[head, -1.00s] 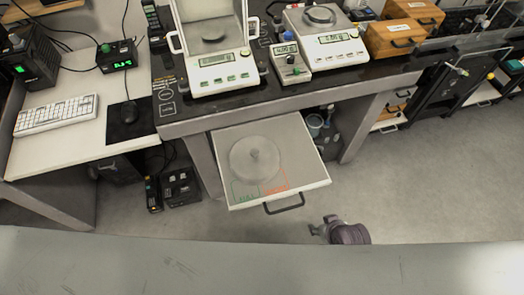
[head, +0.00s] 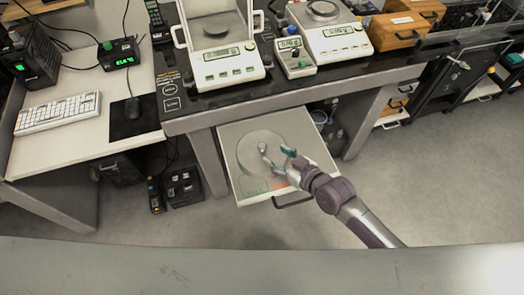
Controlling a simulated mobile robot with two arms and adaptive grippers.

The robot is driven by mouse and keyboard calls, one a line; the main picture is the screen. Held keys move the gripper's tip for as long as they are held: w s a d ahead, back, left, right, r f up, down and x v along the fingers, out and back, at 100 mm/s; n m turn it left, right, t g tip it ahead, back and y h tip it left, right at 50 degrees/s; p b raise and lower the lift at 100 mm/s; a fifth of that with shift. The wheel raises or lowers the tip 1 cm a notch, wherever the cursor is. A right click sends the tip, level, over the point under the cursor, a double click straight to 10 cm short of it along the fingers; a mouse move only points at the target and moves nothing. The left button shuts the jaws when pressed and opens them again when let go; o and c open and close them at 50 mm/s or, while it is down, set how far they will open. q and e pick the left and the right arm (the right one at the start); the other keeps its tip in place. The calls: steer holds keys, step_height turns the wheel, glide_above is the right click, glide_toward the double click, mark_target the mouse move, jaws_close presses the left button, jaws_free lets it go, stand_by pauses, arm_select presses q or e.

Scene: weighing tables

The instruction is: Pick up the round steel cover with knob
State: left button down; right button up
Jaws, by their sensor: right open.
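The round steel cover with knob (head: 247,149) lies flat in the pulled-out drawer (head: 232,188) below the weighing table. Its small knob stands up near its centre, close to my fingers. My right gripper (head: 276,151) reaches in from the lower right and is open. Its fingertips are over the right part of the cover, around or just beside the knob. I cannot tell whether they touch it. My left gripper is not in view.
Above the drawer, the dark weighing table (head: 290,100) carries a glass-walled balance (head: 222,68), a small control box (head: 294,58) and a second balance (head: 336,40). The drawer handle (head: 293,201) sticks out in front. The floor to the right is clear.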

mark_target(263, 145)
steer(key=x, duration=0.8)
steer(key=shift+w, duration=0.15)
steer(key=shift+d+r, duration=0.1)
jaws_close()
